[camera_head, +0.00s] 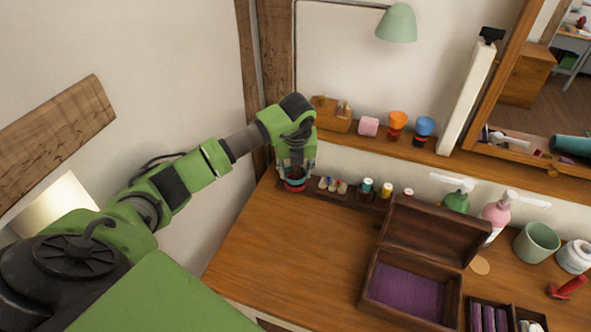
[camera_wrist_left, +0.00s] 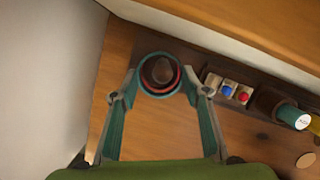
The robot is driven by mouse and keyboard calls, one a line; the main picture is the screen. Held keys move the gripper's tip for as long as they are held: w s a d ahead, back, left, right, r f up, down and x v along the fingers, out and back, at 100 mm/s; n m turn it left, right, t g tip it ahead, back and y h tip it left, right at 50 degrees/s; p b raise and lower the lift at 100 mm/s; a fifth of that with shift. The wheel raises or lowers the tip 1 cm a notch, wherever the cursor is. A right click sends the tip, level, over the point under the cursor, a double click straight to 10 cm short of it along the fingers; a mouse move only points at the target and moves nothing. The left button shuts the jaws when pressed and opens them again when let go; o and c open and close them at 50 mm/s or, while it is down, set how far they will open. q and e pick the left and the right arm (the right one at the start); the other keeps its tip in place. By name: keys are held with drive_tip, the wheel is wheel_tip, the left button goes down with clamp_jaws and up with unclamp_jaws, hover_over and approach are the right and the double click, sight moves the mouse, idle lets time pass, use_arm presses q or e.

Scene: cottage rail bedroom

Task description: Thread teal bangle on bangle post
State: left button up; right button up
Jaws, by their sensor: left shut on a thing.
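The teal bangle (camera_wrist_left: 142,86) is between the fingertips of my left gripper (camera_wrist_left: 160,82), which is shut on it. In the head view, my left gripper (camera_head: 295,175) points down at the back left corner of the dresser, with the bangle low between its fingers. The dark brown bangle post (camera_wrist_left: 161,69) shows inside the teal ring in the wrist view. A red bangle (camera_wrist_left: 177,76) shows just inside and below the teal one, and in the head view (camera_head: 294,186) it lies under the gripper. I cannot tell how far the teal bangle is down the post. My right gripper is not in view.
A dark tray with small rings (camera_head: 332,185) and several small capped pots (camera_head: 367,186) stand right of the post. A wall shelf (camera_head: 365,143) runs close behind. An open wooden box (camera_head: 410,290) stands further right. The dresser top (camera_head: 290,240) is clear in front.

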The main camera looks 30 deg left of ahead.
use_arm(q)
drive_tip(key=o, duration=1.1)
